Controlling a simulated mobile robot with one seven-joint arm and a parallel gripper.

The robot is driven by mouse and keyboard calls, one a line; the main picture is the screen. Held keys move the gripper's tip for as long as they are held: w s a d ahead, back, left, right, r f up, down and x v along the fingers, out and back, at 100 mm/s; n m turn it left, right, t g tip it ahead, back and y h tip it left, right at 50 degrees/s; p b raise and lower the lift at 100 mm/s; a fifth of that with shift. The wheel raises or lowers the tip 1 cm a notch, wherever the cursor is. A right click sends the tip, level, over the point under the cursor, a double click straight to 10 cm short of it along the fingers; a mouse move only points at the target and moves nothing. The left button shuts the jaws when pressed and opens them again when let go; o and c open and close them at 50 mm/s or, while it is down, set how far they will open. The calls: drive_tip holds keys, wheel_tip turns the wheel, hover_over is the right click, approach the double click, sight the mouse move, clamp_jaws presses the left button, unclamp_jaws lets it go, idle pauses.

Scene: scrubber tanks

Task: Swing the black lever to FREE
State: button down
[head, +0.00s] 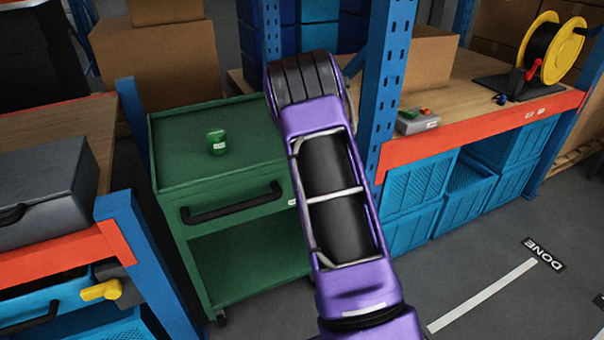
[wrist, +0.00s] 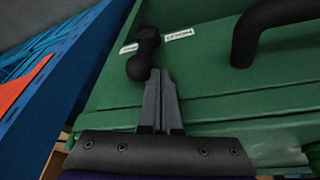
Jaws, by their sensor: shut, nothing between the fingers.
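The black lever (wrist: 147,42) is on the green drawer front in the wrist view, its round knob at the lower left end. Two white labels flank it: one on the right (wrist: 179,34), its letters upside down and not clearly legible, and one on the left (wrist: 129,48), partly hidden. My gripper (wrist: 160,72) is shut and empty, its fingertips just right of the knob; I cannot tell whether they touch. In the head view my purple arm hides the lever and gripper; the green cart (head: 170,185) shows to its left.
The drawer's black bar handle (head: 232,203) lies near the lever. A small green object (head: 216,142) stands on the cart top. Blue rack posts (head: 385,85) and a workbench with an orange-red edge (head: 480,132) flank the arm on the right. Grey floor is open at lower right.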

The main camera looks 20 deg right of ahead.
drive_tip(key=shift+d+r+y, duration=0.1)
drive_tip(key=shift+d+y, duration=0.8)
drive_tip(key=shift+y, duration=0.3)
drive_tip(key=shift+d+m+y, duration=0.5)
drive_tip(key=shift+d+y, duration=0.9)
drive_tip(key=shift+d, duration=0.05)
drive_tip(key=shift+d+f, duration=0.2)
drive_tip(key=shift+d, duration=0.4)
drive_tip(key=shift+d, duration=0.15)
